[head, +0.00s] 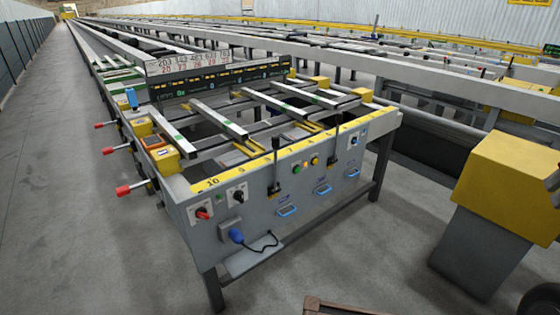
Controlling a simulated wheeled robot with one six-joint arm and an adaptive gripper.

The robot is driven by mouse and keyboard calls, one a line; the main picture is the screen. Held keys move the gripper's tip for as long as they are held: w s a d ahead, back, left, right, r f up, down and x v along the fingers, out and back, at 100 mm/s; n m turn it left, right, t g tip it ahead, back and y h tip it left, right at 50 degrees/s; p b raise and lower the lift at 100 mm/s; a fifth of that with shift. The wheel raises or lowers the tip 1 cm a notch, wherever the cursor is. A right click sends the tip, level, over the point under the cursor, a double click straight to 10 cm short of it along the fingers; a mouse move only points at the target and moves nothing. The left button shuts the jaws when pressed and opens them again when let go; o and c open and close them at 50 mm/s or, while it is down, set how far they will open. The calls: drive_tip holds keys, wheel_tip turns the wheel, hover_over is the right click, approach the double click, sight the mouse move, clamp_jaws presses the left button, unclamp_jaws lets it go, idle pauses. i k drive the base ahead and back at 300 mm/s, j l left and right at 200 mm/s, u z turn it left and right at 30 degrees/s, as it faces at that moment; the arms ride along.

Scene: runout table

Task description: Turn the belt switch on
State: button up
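The grey control panel (262,215) forms the near end of the runout table. It carries a red-knobbed rotary switch (203,214) on a white plate at the lower left and a black-knobbed rotary switch (238,196) to its right. Another small switch on a white plate (353,142) sits near the panel's right end. No label readable here marks which one is the belt switch, and I cannot read their settings. Two black levers stand up from the panel, the nearer one (275,170) left of the lit buttons (306,165). My gripper is not in view.
Red-tipped handles (123,190) stick out from the table's left side. A blue plug (236,235) with a black cable hangs on the panel front. A yellow-topped grey cabinet (510,185) stands at the right. A brown edge (340,309) shows at the bottom. Floor to the left is clear.

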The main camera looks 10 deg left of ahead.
sight(201, 212)
drive_tip(key=u, duration=1.45)
